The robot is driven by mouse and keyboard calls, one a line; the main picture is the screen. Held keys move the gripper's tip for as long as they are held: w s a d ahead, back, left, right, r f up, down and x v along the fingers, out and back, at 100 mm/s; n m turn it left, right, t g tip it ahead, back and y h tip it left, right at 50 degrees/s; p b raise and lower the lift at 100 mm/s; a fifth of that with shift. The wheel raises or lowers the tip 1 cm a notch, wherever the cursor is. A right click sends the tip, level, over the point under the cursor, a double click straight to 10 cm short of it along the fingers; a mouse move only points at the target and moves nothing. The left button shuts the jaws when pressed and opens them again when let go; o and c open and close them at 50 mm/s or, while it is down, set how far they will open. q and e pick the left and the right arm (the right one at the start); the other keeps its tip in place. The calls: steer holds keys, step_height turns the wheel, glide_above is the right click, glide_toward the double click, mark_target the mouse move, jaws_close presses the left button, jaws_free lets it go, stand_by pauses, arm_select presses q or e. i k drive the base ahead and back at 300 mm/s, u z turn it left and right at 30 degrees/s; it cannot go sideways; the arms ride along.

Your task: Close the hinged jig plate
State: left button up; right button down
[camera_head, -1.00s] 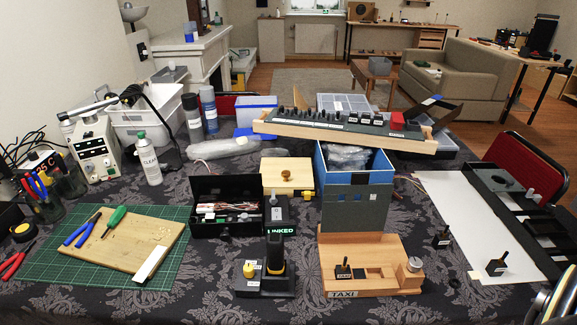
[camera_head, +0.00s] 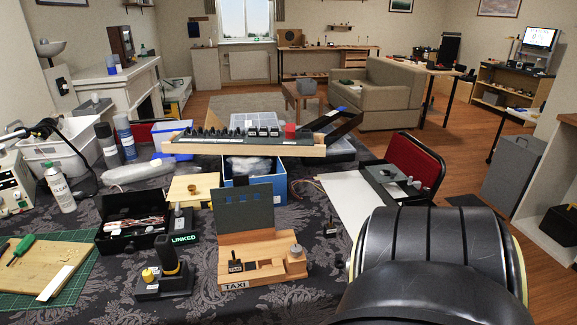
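A large black rounded part of my own arm fills the lower right. Neither gripper shows.
A black lever box (camera_head: 163,274) with a yellow knob stands left of the base. A blue bin (camera_head: 262,186) stands behind the plate, under a long wooden switch panel (camera_head: 245,147). A black open box (camera_head: 130,222) is further left.

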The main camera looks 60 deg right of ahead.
mark_target(251, 214)
steer(key=k, duration=0.5)
steer(key=z, duration=0.85)
